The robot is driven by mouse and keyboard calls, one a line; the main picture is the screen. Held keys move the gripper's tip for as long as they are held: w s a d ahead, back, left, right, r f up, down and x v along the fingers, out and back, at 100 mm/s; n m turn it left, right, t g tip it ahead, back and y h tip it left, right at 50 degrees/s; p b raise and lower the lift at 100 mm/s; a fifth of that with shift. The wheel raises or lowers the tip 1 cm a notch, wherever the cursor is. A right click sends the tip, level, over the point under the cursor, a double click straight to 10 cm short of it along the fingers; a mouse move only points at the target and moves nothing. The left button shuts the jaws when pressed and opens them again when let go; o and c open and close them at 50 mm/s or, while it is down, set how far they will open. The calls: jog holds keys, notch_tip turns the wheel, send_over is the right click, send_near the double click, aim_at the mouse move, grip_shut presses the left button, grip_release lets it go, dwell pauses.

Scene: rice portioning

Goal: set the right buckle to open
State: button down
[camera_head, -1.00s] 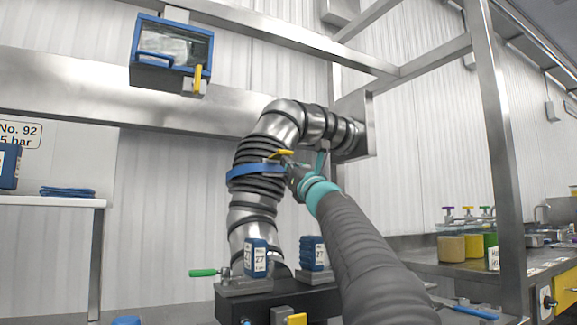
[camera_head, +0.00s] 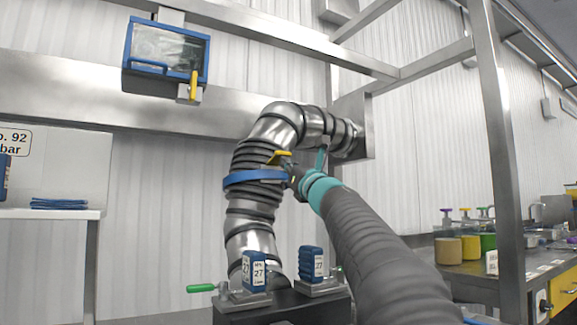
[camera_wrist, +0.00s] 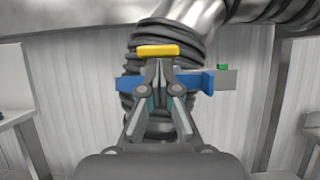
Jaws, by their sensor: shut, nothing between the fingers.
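A blue band (camera_head: 255,176) wraps the black ribbed section of the bent metal pipe (camera_head: 250,238). A yellow lever (camera_head: 279,157) stands at the band's upper right; it also shows in the wrist view (camera_wrist: 158,51), in front of the band (camera_wrist: 131,83). A grey block (camera_wrist: 226,79) with a small green piece (camera_wrist: 223,67) sits at the band's right end in the wrist view. My gripper (camera_wrist: 160,64) is shut and empty, its tips directly below the yellow lever; I cannot tell whether they touch. I cannot tell which part is the right buckle.
A green-handled clamp (camera_head: 201,288) and two blue blocks (camera_head: 254,272) (camera_head: 311,262) stand at the pipe's foot. A blue-framed box (camera_head: 166,53) hangs on the beam at upper left. A metal post (camera_head: 497,160) and a counter with jars (camera_head: 470,247) stand right.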

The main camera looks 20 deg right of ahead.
notch_tip(320, 180, down, 5)
jog(key=b, duration=0.4)
jog(key=s+d+f+b, duration=0.2)
jog(key=s, duration=0.7)
notch_tip(320, 180, up, 11)
jog(key=n+p, duration=0.3)
jog(key=n, duration=3.3)
jog(key=d+p+x, duration=0.1)
jog(key=p+x, duration=0.6)
jog(key=x, duration=0.2)
jog(key=shift+g, duration=0.4)
jog(key=shift+w+a+f+b, duration=0.15)
jog(key=shift+f+b, duration=0.15)
jog(key=shift+f, duration=0.4)
jog(key=shift+w+a+f+b, duration=0.1)
jog(key=shift+f+b, duration=0.2)
jog(key=shift+f, duration=0.45)
jog(key=shift+w+f+b, duration=0.15)
jog(key=shift+f+b, duration=0.15)
jog(key=shift+f, duration=0.4)
